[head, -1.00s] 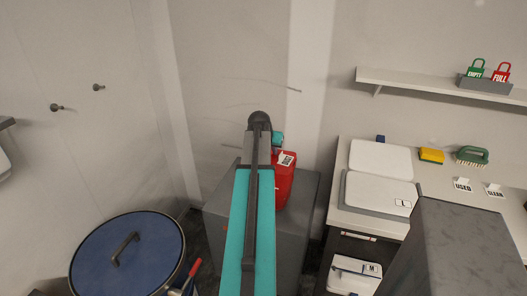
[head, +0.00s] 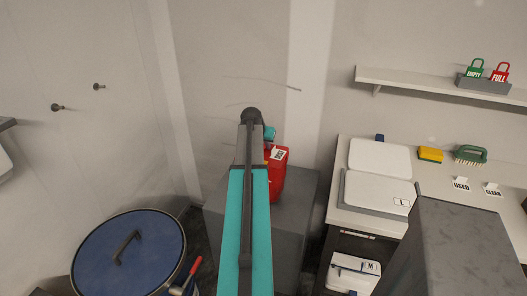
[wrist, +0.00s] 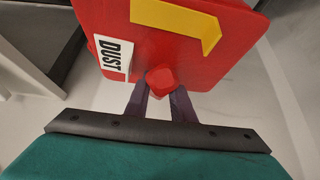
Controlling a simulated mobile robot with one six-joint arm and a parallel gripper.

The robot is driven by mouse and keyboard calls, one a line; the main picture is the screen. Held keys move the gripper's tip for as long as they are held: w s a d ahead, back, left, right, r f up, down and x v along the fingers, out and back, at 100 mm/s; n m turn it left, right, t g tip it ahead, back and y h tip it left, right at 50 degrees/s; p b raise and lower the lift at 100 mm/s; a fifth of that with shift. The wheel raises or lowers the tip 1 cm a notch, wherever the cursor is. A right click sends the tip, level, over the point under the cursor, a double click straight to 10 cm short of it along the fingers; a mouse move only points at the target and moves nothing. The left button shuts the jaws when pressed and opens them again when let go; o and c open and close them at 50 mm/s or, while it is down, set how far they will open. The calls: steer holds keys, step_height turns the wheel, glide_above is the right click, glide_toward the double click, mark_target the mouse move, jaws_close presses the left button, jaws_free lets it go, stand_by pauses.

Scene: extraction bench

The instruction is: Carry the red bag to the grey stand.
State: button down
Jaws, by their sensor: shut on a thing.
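The red bag (head: 279,178) shows at the right of my arm in the head view, with a white label near its top. It fills the top of the wrist view (wrist: 185,60), with a "DUST" label and a yellow strip. My gripper (wrist: 161,88) is shut on the red knob of the bag. In the head view my arm hides the gripper and part of the bag. The grey stand (head: 303,200) is a box-shaped block below and around the bag in the picture. I cannot tell whether the bag touches its top.
A blue-lidded drum (head: 150,250) stands at the left. At the right are a bench with a white lidded case (head: 380,190), a yellow sponge (head: 430,155) and a green brush (head: 470,154). A dark grey block (head: 460,240) is nearer, at the right.

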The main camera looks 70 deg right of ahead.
steer(key=shift+f+p, duration=0.45)
steer(key=shift+f, duration=1.2)
steer(key=c, duration=1.5)
jaws_free()
steer(key=shift+b+v, duration=0.95)
steer(key=shift+v, duration=5.15)
steer(key=shift+s, duration=0.15)
